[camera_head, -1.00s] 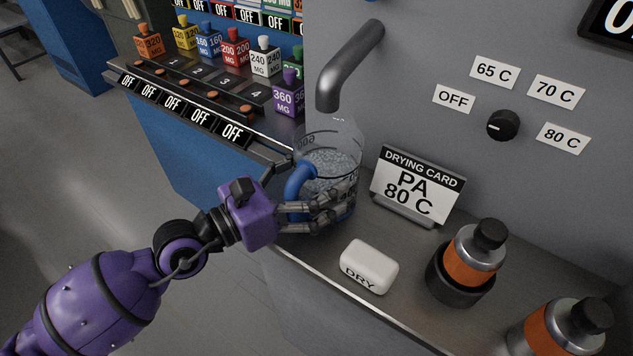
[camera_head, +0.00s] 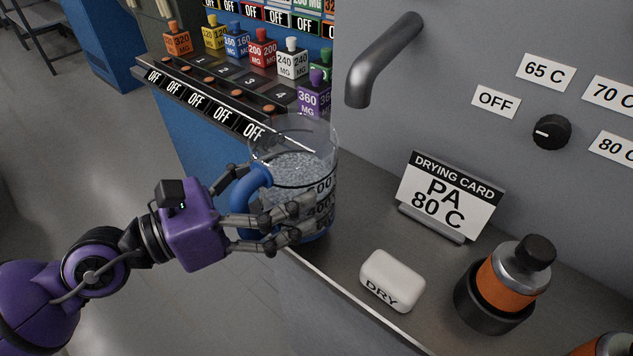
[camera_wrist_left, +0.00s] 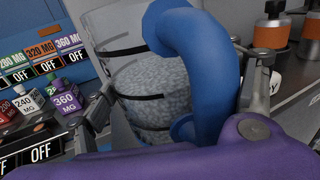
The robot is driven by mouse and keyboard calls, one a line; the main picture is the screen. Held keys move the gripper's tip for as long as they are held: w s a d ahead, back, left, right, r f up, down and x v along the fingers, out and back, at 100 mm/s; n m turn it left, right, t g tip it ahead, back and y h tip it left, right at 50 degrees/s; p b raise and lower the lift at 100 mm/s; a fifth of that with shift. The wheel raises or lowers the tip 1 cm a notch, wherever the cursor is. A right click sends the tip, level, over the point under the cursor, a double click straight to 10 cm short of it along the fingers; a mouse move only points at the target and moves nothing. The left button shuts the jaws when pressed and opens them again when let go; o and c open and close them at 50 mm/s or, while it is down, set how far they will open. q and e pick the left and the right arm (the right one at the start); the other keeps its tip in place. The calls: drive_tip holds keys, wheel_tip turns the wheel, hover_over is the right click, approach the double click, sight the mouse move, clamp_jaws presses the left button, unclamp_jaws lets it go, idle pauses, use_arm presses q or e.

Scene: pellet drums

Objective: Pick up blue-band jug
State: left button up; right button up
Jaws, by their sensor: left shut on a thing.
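The blue-band jug (camera_head: 293,165) is clear, with a blue handle (camera_head: 252,192), dark level marks and grey-white pellets inside. Blue shows low on it, partly behind my fingers. My left gripper (camera_head: 270,208) is shut on the jug at its handle side, with fingers on both sides. The jug is roughly upright at the counter's front edge, left of the grey spout (camera_head: 378,62). Whether its base is clear of the counter is hard to tell. The left wrist view shows the jug (camera_wrist_left: 150,85) and its handle (camera_wrist_left: 205,50) close up. My right gripper is not in view.
On the counter (camera_head: 360,225) are a drying card reading PA 80 C (camera_head: 450,195), a white DRY block (camera_head: 392,280) and an orange-banded bottle (camera_head: 508,280) in a dark holder. Coloured MG bottles (camera_head: 262,50) line the rack behind. Open floor lies left.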

sight(263, 201)
use_arm(q)
drive_tip(key=s+a+b, duration=0.1)
drive_tip(key=s+a+f+b, duration=0.1)
drive_tip(key=shift+a, duration=0.3)
drive_tip(key=v, duration=0.2)
drive_tip(key=r+b+v, duration=0.1)
drive_tip(key=v, duration=0.1)
drive_tip(key=shift+s+a, duration=0.3)
drive_tip(key=shift+a, duration=0.25)
drive_tip(key=shift+f, duration=0.1)
